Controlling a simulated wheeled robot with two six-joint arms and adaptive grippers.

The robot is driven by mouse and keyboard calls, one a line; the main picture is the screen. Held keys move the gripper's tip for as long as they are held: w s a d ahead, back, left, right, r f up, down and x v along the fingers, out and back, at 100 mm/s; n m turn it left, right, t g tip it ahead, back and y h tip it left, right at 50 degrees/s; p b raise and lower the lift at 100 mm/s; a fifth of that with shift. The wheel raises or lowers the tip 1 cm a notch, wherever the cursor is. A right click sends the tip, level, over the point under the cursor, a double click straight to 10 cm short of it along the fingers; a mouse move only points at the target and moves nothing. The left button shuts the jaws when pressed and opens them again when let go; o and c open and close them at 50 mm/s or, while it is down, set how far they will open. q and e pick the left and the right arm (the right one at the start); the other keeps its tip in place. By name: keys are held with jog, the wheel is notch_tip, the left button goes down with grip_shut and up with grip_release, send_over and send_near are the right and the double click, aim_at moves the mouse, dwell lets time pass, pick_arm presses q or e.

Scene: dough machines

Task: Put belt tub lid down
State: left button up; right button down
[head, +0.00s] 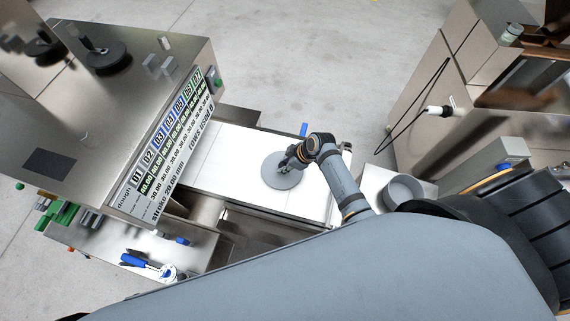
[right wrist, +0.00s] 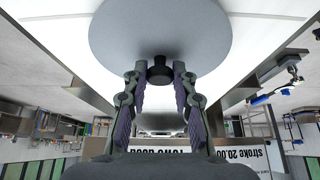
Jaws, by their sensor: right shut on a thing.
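The belt tub lid is a flat grey disc (head: 278,178) with a dark knob, over the white belt (head: 232,150) in the head view. My right gripper (head: 297,160) is at the lid's knob. In the right wrist view the lid (right wrist: 160,25) fills the top, and its black knob (right wrist: 160,70) is between the two fingers of the right gripper (right wrist: 160,82), which is shut on it. I cannot tell whether the lid touches the belt. An open round grey tub (head: 404,188) stands to the right of the belt. My left gripper is not in view.
A steel machine with a printed panel (head: 170,145) stands left of the belt. A blue-handled tool (head: 135,259) lies on a lower steel surface at the bottom left. Another steel machine (head: 425,95) stands at the right. Bare belt shows on both sides of the lid.

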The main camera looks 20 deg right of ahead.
jog(key=shift+f, duration=0.1)
jog(key=c, duration=1.1)
grip_release()
jog(key=shift+r, duration=0.25)
jog(key=b+v, duration=0.1)
jog(key=v, duration=1)
jog(key=shift+s+d+r, duration=0.15)
jog(key=shift+d+r, duration=0.05)
jog(key=shift+r, duration=0.1)
